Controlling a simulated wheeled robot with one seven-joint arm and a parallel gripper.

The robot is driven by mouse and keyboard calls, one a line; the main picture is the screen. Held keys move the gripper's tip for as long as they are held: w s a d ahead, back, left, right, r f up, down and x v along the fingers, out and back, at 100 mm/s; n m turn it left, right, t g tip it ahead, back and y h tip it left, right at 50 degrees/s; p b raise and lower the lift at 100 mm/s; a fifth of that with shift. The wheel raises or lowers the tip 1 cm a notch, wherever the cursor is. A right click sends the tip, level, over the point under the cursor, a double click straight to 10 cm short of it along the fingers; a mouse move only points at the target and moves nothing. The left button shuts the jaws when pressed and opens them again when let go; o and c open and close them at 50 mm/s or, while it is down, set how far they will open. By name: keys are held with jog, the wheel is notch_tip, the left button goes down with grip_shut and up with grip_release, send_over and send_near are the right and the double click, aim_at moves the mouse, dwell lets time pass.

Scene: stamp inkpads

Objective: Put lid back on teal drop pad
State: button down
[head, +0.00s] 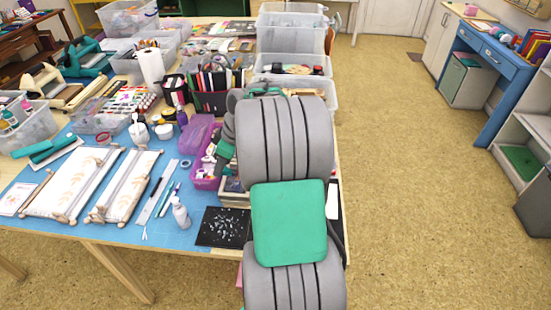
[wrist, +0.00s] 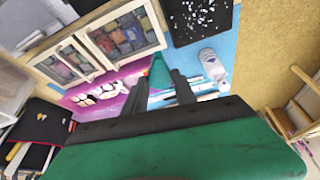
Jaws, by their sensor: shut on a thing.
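My gripper (wrist: 161,77) shows in the wrist view with its two dark fingers pointing into a purple box. It is shut on a teal piece (wrist: 158,71) between the fingertips, which looks like the teal lid. The fingers hide part of it. I cannot make out the open teal drop pad under or beside it. Small wooden cases with several coloured pads (wrist: 124,37) stand just beyond and left of the fingers. In the head view my arm covers the gripper's fingertips and the pads near them.
The purple box (head: 199,133) holds pale pieces and stands close left of my arm. A black tray (head: 224,226) with small bits lies nearer the front edge. A white bottle (head: 181,213) stands left of it. Clear plastic bins (head: 290,42) fill the back. The floor at right is free.

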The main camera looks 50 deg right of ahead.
jog(key=s+d+f+n, duration=0.1)
jog(key=s+d+f, duration=0.1)
jog(key=d, duration=0.3)
jog(key=s+d+f+n, duration=0.1)
jog(key=s+d+f, duration=0.1)
jog(key=d, duration=0.4)
jog(key=s+d+f+n+g+y+p, duration=0.1)
jog(key=s+d, duration=0.1)
jog(key=d, duration=0.3)
jog(key=shift+s+d+f+n, duration=0.2)
jog(key=shift+s+f+n, duration=0.2)
jog(key=shift+s+f, duration=0.1)
jog(key=shift+f, duration=0.05)
notch_tip(320, 180, down, 6)
jog(key=b, duration=0.5)
jog(key=shift+r, duration=0.25)
jog(key=shift+f+b, duration=0.6)
jog(key=shift+b, duration=0.4)
dwell(0.4)
dwell(0.3)
jog(key=c, duration=0.5)
grip_release()
